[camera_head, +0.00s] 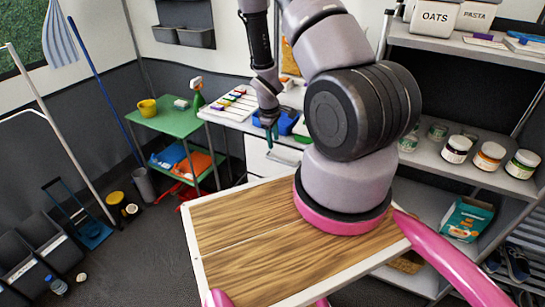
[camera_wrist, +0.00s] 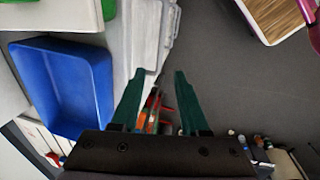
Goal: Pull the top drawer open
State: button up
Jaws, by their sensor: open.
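The white drawer unit (camera_head: 262,160) stands under the counter, partly hidden behind my arm and the wooden top in the head view. Its pale front also shows in the wrist view (camera_wrist: 146,35), running up from between my fingers. The top drawer looks shut, though its edges are hard to make out. My gripper (camera_head: 270,138) hangs pointing down at the counter's front edge, just by the blue bin. In the wrist view my gripper (camera_wrist: 159,76) has its two teal fingers apart with nothing between them. I cannot tell whether a finger touches the drawer front or its handle.
A blue bin (camera_wrist: 65,85) sits on the counter close to the gripper. A green table (camera_head: 168,119) with a yellow pot stands to the left. Shelves with jars (camera_head: 490,155) stand at right. Grey floor (camera_wrist: 225,80) lies clear in front of the drawers.

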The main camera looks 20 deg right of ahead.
aim_at(275, 160)
jog(key=f, duration=0.3)
jog(key=d+f, duration=0.1)
jog(key=f, duration=0.2)
jog(key=w+f, duration=0.1)
jog(key=f, duration=0.2)
jog(key=shift+d+f, duration=0.2)
jog(key=shift+f, duration=0.05)
grip_shut()
dwell(1.0)
